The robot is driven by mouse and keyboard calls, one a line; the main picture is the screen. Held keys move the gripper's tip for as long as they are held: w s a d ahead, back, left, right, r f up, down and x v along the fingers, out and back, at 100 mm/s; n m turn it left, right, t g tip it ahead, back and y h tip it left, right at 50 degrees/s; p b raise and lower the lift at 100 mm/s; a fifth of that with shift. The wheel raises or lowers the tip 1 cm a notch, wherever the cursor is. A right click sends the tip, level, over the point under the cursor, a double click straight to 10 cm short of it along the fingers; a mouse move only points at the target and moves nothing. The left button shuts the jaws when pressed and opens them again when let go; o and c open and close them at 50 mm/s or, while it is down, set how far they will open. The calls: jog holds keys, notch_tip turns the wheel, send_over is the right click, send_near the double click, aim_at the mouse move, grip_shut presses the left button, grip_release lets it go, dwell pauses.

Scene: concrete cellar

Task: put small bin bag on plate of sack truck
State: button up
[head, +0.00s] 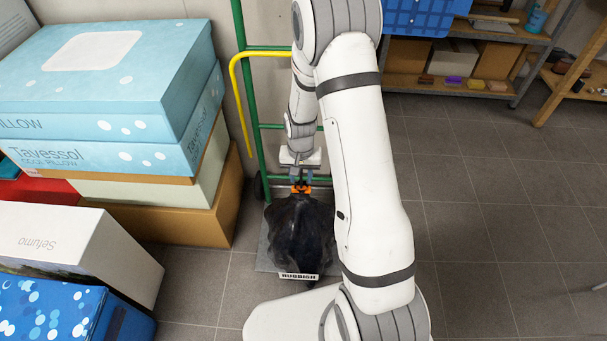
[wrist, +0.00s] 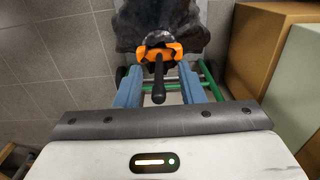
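The small bin bag (head: 300,235) is black, with an orange tie (head: 301,188) at its neck. It is over the grey plate (head: 264,258) of the green sack truck (head: 262,125) and looks to rest on it. My gripper (head: 302,178) is just above the bag's neck. In the wrist view, its blue fingers (wrist: 160,82) stand apart on either side of the black neck end (wrist: 158,85), with gaps visible. The fingertips are close to the orange tie (wrist: 160,52); contact there is unclear.
Stacked pillow boxes (head: 110,120) and cartons (head: 200,215) stand close on the left of the truck. A white box (head: 85,250) and a blue dotted box (head: 70,310) are nearer. Shelves (head: 470,85) line the back right. The tiled floor (head: 500,200) on the right is clear.

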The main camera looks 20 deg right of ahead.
jog(key=shift+o, duration=0.6)
jog(key=shift+r, duration=0.1)
notch_tip(320, 180, up, 12)
jog(key=p, duration=0.2)
jog(key=shift+p, duration=0.3)
jog(key=s+r+n+t, duration=0.1)
jog(key=s+r+n, duration=0.2)
jog(key=s+r, duration=1.4)
jog(key=s, duration=0.4)
jog(key=shift+d+n+t, duration=0.15)
jog(key=shift+n+t, duration=0.15)
jog(key=shift+r, duration=0.1)
